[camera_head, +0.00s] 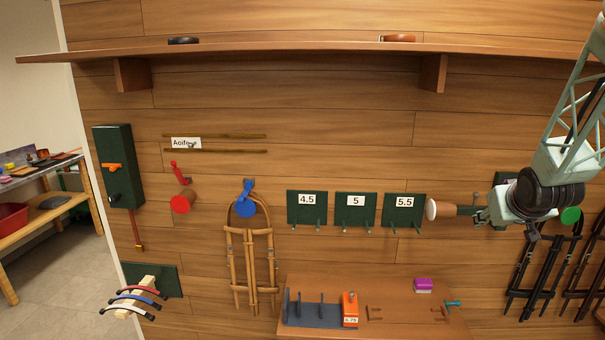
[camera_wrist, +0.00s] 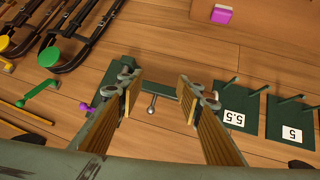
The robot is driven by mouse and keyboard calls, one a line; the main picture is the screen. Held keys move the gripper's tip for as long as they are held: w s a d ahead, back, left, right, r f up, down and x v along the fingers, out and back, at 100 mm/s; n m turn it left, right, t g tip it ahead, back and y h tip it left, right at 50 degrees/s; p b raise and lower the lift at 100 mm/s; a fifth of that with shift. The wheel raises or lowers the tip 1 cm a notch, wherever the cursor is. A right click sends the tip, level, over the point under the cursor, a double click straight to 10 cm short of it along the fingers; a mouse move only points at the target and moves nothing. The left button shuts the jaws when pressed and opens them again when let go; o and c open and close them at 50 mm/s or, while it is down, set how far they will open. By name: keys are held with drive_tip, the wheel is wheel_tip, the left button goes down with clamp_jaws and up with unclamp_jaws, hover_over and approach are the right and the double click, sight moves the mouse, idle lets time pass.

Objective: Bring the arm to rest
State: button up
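My gripper (camera_head: 488,215) is at the right of the head view, in front of the wood-plank wall. In the wrist view my gripper (camera_wrist: 159,84) has its two wood-toned fingers spread well apart. Nothing is held between them. Behind the gap is a dark green wall plate (camera_wrist: 154,82) with a metal hook, apart from the fingers as far as I can see. My arm comes down from the upper right of the head view. The fingertips are partly hidden there by the wrist.
A white-ended brown cylinder (camera_head: 431,209) shows just left of my gripper. Plates marked 4.5 (camera_head: 307,209), 5 (camera_head: 356,210) and 5.5 (camera_head: 404,210) hang left of it. Black straps (camera_head: 530,270) hang at right. A wooden ledge (camera_head: 390,325) with small items is below; a shelf (camera_head: 300,50) runs above.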

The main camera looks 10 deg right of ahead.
drive_tip(key=s+a+r+g+y, duration=0.1)
drive_tip(key=s+a+r, duration=0.2)
drive_tip(key=s+a, duration=0.35)
drive_tip(key=s+a+r+g, duration=0.1)
drive_tip(key=s+a+r, duration=0.3)
drive_tip(key=a, duration=0.6)
drive_tip(key=s+a+r+y, duration=0.1)
drive_tip(key=s+a+r, duration=0.2)
drive_tip(key=s+a, duration=0.35)
drive_tip(key=s+a+n+g+y, duration=0.1)
drive_tip(key=s+a, duration=0.8)
drive_tip(key=s, duration=0.4)
drive_tip(key=s+a+n+g+y, duration=0.1)
drive_tip(key=s+a+g, duration=0.1)
drive_tip(key=s+a, duration=0.8)
drive_tip(key=s, duration=0.3)
drive_tip(key=shift+a+r+n+y, duration=0.2)
drive_tip(key=shift+r+n+y, duration=0.05)
drive_tip(key=shift+n+y, duration=0.05)
drive_tip(key=shift+d, duration=0.1)
